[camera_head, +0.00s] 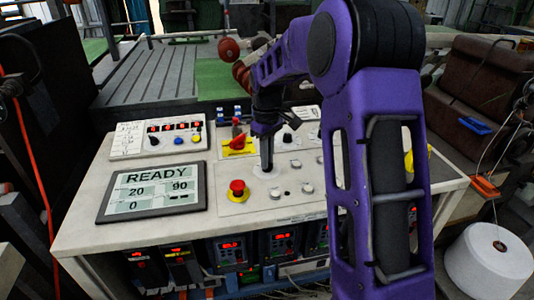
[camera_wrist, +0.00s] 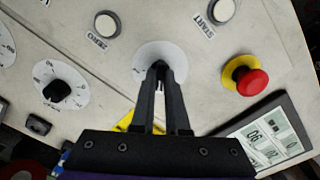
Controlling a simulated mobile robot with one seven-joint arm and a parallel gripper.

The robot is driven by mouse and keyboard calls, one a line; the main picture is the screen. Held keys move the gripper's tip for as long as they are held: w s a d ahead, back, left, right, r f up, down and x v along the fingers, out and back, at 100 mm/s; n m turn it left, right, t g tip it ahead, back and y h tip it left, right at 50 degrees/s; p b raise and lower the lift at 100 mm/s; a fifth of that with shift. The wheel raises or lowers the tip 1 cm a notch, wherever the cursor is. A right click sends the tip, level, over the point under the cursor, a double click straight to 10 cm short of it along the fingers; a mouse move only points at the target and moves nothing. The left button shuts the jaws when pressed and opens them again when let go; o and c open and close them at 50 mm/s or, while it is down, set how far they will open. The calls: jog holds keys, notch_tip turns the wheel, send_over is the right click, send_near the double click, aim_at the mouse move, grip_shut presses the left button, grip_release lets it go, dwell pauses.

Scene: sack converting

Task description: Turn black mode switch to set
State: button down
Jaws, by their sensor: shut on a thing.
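My gripper (camera_head: 267,168) points straight down at the control panel (camera_head: 290,205). In the wrist view the fingertips (camera_wrist: 161,72) are close together over a white round dial plate (camera_wrist: 146,56). They are shut on a small black knob at its middle, apparently the black mode switch. The fingers hide most of the knob, and its pointer direction and position labels cannot be read. Another black knob (camera_wrist: 59,94) on a numbered white dial sits to the left in the wrist view, apart from the gripper.
A red emergency button (camera_head: 237,188) on a yellow base is close by. Push buttons marked ZERO (camera_wrist: 107,24) and START (camera_wrist: 222,10) are near the dial. A display (camera_head: 151,190) reads READY, 20, 90, 0. A yellow and red switch (camera_head: 238,142) stands behind.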

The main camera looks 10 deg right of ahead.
jog(key=shift+r+n, duration=0.1)
jog(key=shift+n, duration=0.5)
jog(key=shift+p, duration=0.35)
jog(key=c, duration=0.9)
grip_release()
notch_tip(320, 180, up, 17)
jog(key=shift+r+p, duration=0.15)
jog(key=shift+p, duration=0.85)
